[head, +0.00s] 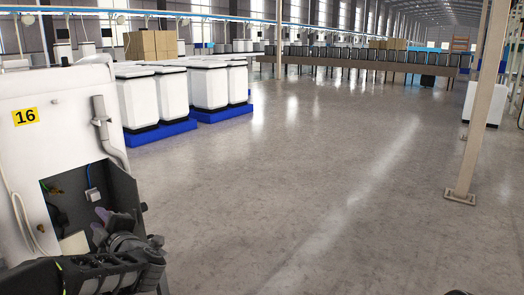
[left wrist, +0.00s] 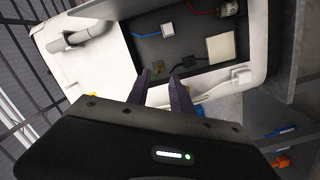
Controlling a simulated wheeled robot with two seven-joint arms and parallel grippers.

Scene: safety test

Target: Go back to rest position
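My left gripper (head: 101,224) is in front of the open dark compartment (head: 72,205) of a white unit (head: 60,120) marked 16 in the head view. In the left wrist view, the two dark fingers of the left gripper (left wrist: 161,80) stand apart with nothing between them. Whether the fingertips touch the unit's edge I cannot tell. My right gripper is not in view; only a small dark shape shows at the bottom right edge of the head view.
Several white bins (head: 208,88) stand on blue pallets (head: 222,114) behind the unit. A beige post (head: 480,110) rises on the right. A long conveyor line (head: 365,58) runs across the back. The grey floor (head: 310,190) in the middle is clear.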

